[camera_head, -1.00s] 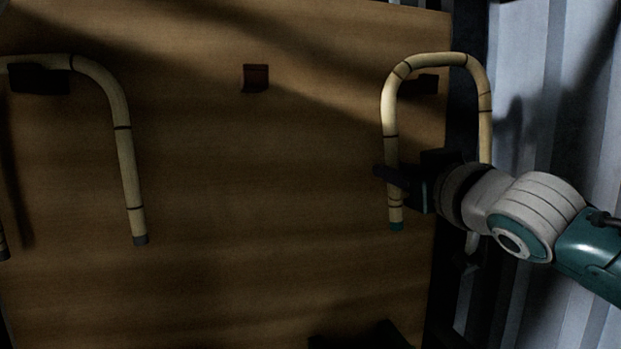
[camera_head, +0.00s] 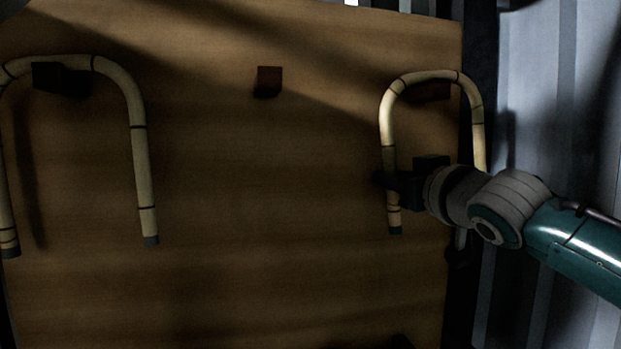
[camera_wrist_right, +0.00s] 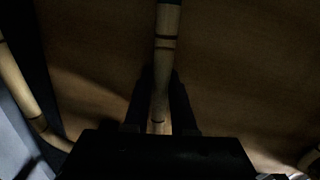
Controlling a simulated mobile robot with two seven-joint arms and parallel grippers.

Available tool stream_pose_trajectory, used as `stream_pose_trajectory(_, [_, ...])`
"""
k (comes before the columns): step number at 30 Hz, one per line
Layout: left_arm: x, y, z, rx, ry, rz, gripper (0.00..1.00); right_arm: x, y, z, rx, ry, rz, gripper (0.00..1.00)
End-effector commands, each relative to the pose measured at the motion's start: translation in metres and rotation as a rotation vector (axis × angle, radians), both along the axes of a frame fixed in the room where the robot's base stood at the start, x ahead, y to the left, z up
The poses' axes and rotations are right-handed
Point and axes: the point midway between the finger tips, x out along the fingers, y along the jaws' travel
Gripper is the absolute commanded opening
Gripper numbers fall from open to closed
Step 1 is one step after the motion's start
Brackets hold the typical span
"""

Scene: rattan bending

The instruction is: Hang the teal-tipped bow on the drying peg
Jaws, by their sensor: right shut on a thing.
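The teal-tipped bow (camera_head: 387,125) is an upside-down U of pale jointed cane, upright at the right of the board in the head view. My right gripper (camera_head: 392,182) is shut on its left leg, a little above the teal tip (camera_head: 395,230). The wrist view shows the held cane (camera_wrist_right: 165,60) between the fingers. A dark peg (camera_head: 432,91) shows inside the arch, a little below its top bend. I cannot tell whether bow and peg touch. The right leg's lower part is hidden behind my arm. My left gripper is not in view.
A grey-tipped bow (camera_head: 145,185) hangs over a dark peg (camera_head: 60,77) at the left of the wooden board (camera_head: 270,220). A reddish-brown peg (camera_head: 268,81) at the top middle is bare. A corrugated metal wall (camera_head: 545,110) stands at the right.

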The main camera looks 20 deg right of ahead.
Motion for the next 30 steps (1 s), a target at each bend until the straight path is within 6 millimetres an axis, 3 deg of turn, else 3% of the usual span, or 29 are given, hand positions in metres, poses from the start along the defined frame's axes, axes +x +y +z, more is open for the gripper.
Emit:
stream_pose_trajectory(8, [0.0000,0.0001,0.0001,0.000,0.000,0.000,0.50,-0.0001,0.0000,0.0004,0.000,-0.001,0.000,0.00])
stream_pose_trajectory(9, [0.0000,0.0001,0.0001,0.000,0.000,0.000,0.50,-0.0001,0.0000,0.0004,0.000,-0.001,0.000,0.28])
stream_pose_trajectory(18, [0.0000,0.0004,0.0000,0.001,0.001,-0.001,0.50,-0.0002,-0.0001,0.0001,0.000,0.000,0.000,0.59])
stream_pose_trajectory(30, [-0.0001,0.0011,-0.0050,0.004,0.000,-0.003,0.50,-0.0078,-0.0001,-0.0018,0.000,-0.001,0.000,0.59])
